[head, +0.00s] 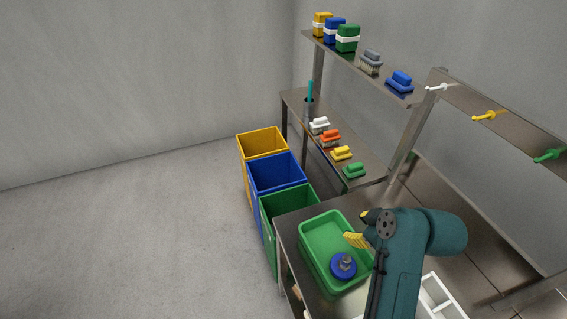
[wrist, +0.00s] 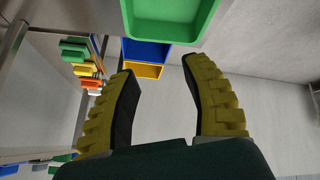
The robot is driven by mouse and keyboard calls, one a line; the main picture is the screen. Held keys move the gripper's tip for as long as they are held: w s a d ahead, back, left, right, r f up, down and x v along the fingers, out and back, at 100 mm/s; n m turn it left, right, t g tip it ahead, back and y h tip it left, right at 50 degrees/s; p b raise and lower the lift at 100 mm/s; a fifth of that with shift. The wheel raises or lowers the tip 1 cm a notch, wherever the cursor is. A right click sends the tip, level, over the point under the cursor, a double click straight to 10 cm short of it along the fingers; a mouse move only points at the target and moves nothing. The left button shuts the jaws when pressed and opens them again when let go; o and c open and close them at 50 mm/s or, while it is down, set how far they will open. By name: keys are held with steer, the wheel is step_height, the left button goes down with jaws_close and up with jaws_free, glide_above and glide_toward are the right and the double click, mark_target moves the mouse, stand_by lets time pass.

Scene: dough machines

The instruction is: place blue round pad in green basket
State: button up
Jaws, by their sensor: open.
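The blue round pad (head: 337,271) has a grey metal fitting on top. It lies in the near part of a shallow, light green basket (head: 311,251) on the steel table. My gripper (head: 356,238) has ridged yellow fingers and is above the right side of this basket. In the wrist view my gripper (wrist: 165,80) is open, with nothing between its fingers. The pad is not visible there.
Yellow (head: 263,142), blue (head: 276,172) and dark green (head: 268,222) bins stand on the floor left of the table. Brushes line the shelves behind. A white divided tray (head: 436,298) is partly behind my arm. The floor at left is clear.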

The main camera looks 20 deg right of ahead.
steer(key=w+a+r+m+t+h, duration=0.1)
steer(key=w+a+r+t, duration=0.25)
steer(key=a+r, duration=0.5)
steer(key=w+a+r+m+t+h, duration=0.15)
steer(key=a+r+t, duration=0.35)
steer(key=r, duration=0.6)
steer(key=s+a+r+m+t, duration=0.1)
steer(key=s+a+r+t, duration=0.2)
steer(key=r, duration=0.4)
steer(key=s+a+r+m+t+y, duration=0.1)
steer(key=s+a+r+m+t, duration=0.1)
steer(key=s+a+r+t, duration=0.2)
step_height(320, 180, up, 4)
steer(key=s+a, duration=0.2)
steer(key=shift+s+a+r, duration=0.25)
steer(key=shift+s, duration=0.1)
